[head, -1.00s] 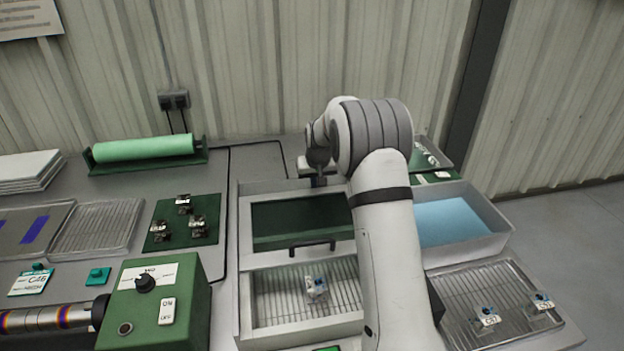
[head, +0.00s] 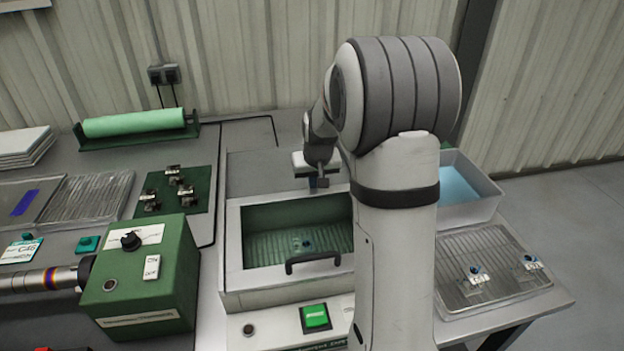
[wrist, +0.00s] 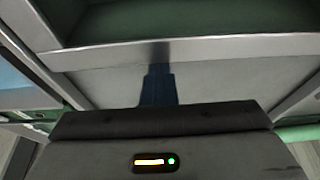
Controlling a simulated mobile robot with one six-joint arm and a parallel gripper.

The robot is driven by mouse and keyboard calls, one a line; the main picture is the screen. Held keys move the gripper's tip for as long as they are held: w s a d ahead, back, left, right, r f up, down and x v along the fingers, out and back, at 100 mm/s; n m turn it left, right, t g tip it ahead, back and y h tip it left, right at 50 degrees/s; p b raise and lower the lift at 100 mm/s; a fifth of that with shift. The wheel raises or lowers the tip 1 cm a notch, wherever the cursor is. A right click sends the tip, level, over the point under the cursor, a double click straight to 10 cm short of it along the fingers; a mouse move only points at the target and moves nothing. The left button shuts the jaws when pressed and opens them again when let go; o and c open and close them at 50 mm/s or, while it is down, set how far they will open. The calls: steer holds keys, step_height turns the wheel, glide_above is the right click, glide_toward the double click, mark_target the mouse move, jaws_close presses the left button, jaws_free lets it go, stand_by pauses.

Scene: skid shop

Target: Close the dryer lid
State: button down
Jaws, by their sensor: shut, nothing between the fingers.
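The dryer (head: 240,300) is a pale box in the middle of the bench. Its sliding lid (head: 235,228), a pale frame with a green see-through window, lies over the front opening, its black handle (head: 312,262) near the front edge. Through the window I see the wire rack and a small part with a blue knob (head: 306,244). My gripper (head: 320,184) is shut and empty at the lid's rear edge. In the wrist view, my fingers (wrist: 158,86) point at the lid's rear frame (wrist: 200,50); I cannot tell if they touch.
My arm hides the dryer's right side. A green control box (head: 140,285) stands left, with a green pad of clips (head: 160,190) behind it. At right are a blue-lined tray (head: 480,205) and a rack (head: 500,285) with parts. A green button (head: 316,317) is in front.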

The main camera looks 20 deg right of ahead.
steer(key=shift+s+d+f, duration=0.1)
steer(key=shift+s+f, duration=0.05)
steer(key=v, duration=0.7)
steer(key=shift+r, duration=0.3)
steer(key=s+a+r+p, duration=0.2)
steer(key=s+a, duration=0.1)
steer(key=s, duration=0.6)
steer(key=s+a+r+n+g+p, duration=0.1)
steer(key=s+a+r+p, duration=0.1)
steer(key=s, duration=0.6)
steer(key=s+a+r+p, duration=0.2)
steer(key=s+a, duration=0.3)
steer(key=s, duration=0.4)
steer(key=shift+s+r+n+y, duration=0.15)
steer(key=shift+s+n+y, duration=0.15)
steer(key=c, duration=2.2)
jaws_free()
steer(key=shift+d, duration=0.1)
